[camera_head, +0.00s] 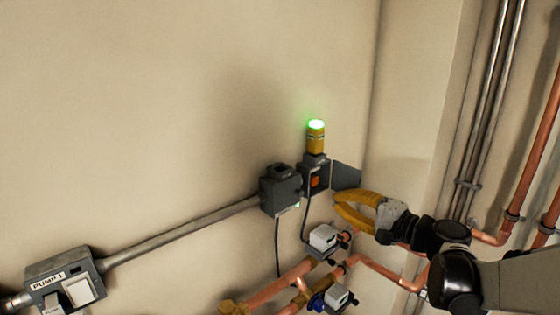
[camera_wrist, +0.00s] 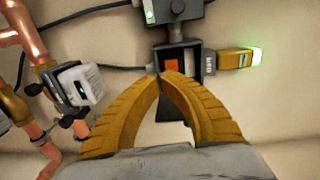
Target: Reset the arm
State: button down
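My gripper (camera_head: 338,202) has yellow ribbed fingers and is at the right of the head view, reaching left toward the wall. In the wrist view its fingertips (camera_wrist: 165,77) come together with nothing visible between them, leaving only a gap lower down between the curved fingers. The tips appear just in front of a dark switch box (camera_head: 314,163) with an orange-red switch (camera_head: 314,182); the switch also shows in the wrist view (camera_wrist: 175,60). I cannot tell whether the tips touch the box. A yellow beacon (camera_head: 316,140) above the box glows green at its top.
A grey junction box (camera_head: 281,190) adjoins the switch box, with conduit (camera_head: 190,230) running to a box labelled PUMP 1 (camera_head: 65,278). White valve units (camera_head: 323,237) and copper pipes (camera_head: 280,287) lie below. Vertical pipes (camera_head: 530,150) stand at right. The upper-left wall is bare.

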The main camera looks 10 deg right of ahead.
jog(key=s+a+f+n+g+h+b, duration=0.2)
jog(key=s+a+f+n+g+b, duration=0.15)
jog(key=s+f, duration=0.3)
jog(key=s+a+f+n+g+h+b, duration=0.2)
jog(key=s+a+f+b, duration=0.3)
jog(key=f, duration=0.3)
jog(key=s+d+f+n+h+b, duration=0.2)
jog(key=s+d+f+h, duration=0.1)
jog(key=s+f, duration=0.2)
jog(key=s+d+f+n+g+h+b, duration=0.1)
jog(key=s+d+f+n+h+b, duration=0.2)
jog(key=s+f, duration=0.2)
jog(key=s, duration=0.3)
jog(key=shift+s+f, duration=0.15)
jog(key=shift+s, duration=0.2)
